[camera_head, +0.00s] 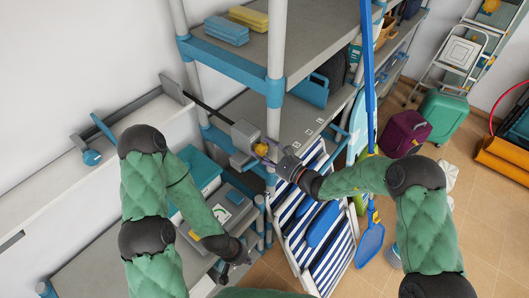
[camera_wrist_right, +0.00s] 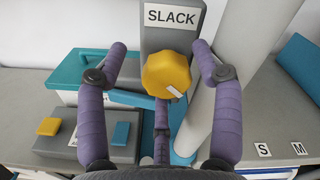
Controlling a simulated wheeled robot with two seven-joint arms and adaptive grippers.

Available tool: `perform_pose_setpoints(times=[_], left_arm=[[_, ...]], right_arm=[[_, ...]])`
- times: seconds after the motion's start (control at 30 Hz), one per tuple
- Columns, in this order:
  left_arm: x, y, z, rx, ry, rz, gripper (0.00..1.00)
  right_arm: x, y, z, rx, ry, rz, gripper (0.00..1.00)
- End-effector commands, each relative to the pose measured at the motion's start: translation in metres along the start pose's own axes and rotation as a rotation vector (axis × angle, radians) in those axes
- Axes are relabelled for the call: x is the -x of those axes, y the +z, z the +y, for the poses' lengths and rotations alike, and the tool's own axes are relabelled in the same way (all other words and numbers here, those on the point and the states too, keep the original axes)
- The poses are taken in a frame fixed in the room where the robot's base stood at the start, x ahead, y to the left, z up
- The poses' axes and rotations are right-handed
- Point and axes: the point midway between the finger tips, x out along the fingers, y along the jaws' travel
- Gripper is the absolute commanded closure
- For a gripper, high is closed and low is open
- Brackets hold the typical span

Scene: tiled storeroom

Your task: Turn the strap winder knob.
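The strap winder is a grey box (camera_head: 243,133) on a shelf post, with a dark strap (camera_head: 208,107) running up and left from it. Its yellow knob (camera_head: 261,149) faces my right gripper (camera_head: 272,154). In the right wrist view the lobed knob (camera_wrist_right: 163,72) sits below a "SLACK" label (camera_wrist_right: 171,16), and its white mark points to the lower right. The purple fingers of my right gripper (camera_wrist_right: 160,48) are spread on either side of the knob, with visible gaps. My left gripper (camera_head: 240,260) hangs low, away from the winder; its fingers are too small to read.
The blue-grey shelf post (camera_head: 277,50) rises close to the winder. A striped folding chair (camera_head: 300,215) and a blue pole (camera_head: 368,80) stand near my right arm. A teal-lidded box (camera_head: 200,172) and a grey case (camera_head: 228,205) sit beside my left arm. Tiled floor at right is partly free.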

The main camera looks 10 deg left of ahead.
Motion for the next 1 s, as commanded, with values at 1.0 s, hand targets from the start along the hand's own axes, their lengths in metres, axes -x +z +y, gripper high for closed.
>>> perform_pose_setpoints(times=[1.0], left_arm=[[0.0, 0.0, 0.0, 0.0, 0.0, 0.0, 1.0]], right_arm=[[0.073, -0.001, 0.001, -0.001, -0.001, 0.006, 0.32]])
